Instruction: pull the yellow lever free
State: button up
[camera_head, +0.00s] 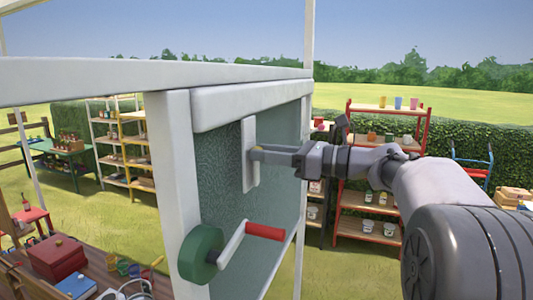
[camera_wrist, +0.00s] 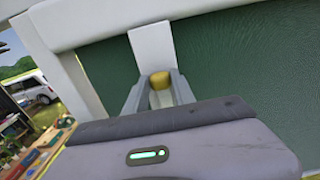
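The yellow lever (camera_wrist: 160,81) is a short rounded knob in front of a white upright plate (camera_wrist: 152,45) on a green panel. In the wrist view it sits between my gripper's (camera_wrist: 161,88) two grey fingertips and fills the gap, with a finger against each side. In the head view my gripper (camera_head: 268,152) reaches left to the white plate (camera_head: 250,172), and only a small bit of yellow shows at the tips. The rest of the lever is hidden by the fingers.
A crank with a green wheel (camera_head: 201,254) and red handle (camera_head: 265,231) juts out below my gripper. White frame posts (camera_head: 178,180) and a top beam (camera_head: 150,78) surround the green panel (camera_head: 225,165). Shelves with pots, including a red one (camera_head: 345,180), stand behind.

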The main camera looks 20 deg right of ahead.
grip_shut()
jog(key=shift+f, duration=0.1)
dwell(1.0)
jog(key=shift+f, duration=0.1)
